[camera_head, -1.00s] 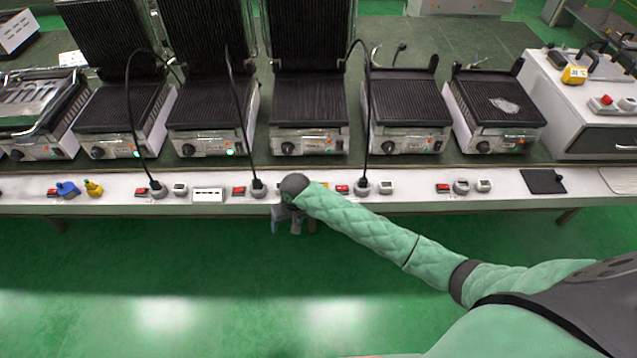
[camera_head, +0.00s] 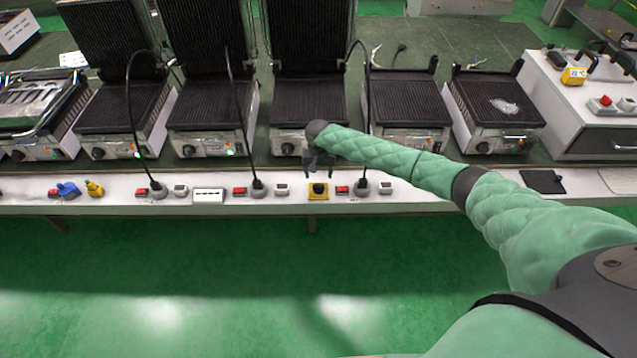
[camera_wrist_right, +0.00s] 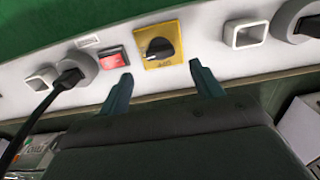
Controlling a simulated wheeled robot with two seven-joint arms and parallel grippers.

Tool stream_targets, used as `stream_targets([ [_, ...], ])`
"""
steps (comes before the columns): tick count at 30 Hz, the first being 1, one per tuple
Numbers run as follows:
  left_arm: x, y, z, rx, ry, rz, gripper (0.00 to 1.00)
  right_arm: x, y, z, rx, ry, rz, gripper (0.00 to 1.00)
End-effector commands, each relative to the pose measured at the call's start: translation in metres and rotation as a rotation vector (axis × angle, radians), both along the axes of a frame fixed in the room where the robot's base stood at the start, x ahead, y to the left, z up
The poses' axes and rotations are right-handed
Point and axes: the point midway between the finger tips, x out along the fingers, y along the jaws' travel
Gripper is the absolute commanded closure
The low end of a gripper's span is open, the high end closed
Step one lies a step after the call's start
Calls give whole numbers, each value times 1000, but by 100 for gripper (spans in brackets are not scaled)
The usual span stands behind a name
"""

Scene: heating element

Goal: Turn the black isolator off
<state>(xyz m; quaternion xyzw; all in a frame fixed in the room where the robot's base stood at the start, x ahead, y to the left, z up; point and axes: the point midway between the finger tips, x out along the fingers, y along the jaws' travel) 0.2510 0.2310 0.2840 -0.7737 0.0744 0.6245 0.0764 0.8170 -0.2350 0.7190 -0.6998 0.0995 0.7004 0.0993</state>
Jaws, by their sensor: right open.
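The black isolator is a black rotary knob (camera_head: 318,189) on a yellow square plate (camera_head: 318,197) on the white front panel. In the right wrist view the knob (camera_wrist_right: 159,48) sits on its yellow plate (camera_wrist_right: 172,61), between and beyond the fingertips. My right gripper (camera_head: 318,168) is open and empty, just above the knob in the head view; its two fingers also show in the right wrist view (camera_wrist_right: 160,78). The fingers look apart from the knob. My left gripper is not in view.
A red switch (camera_wrist_right: 114,60) and a plugged-in socket (camera_wrist_right: 82,68) sit beside the isolator. A white socket (camera_wrist_right: 246,36) is on its other side. Black cables (camera_head: 367,110) rise from the panel. Contact grills (camera_head: 300,100) stand on the bench behind.

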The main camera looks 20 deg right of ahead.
Motion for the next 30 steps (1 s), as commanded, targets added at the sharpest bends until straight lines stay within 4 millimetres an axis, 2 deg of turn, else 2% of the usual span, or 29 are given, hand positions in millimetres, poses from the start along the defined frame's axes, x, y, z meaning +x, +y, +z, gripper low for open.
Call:
stream_targets([
  [2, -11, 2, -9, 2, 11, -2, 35, -1, 1, -9, -1, 1, -1, 35],
  [12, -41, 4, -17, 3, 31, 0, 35, 0, 0, -54, -1, 1, 1, 35],
  [18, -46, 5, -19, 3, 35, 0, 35, 0, 0, -63, 0, -1, 2, 35],
  [25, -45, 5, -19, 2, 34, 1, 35, -1, 0, -63, 0, -1, 2, 35],
  [30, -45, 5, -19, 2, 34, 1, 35, -1, 0, -63, 0, -1, 2, 68],
])
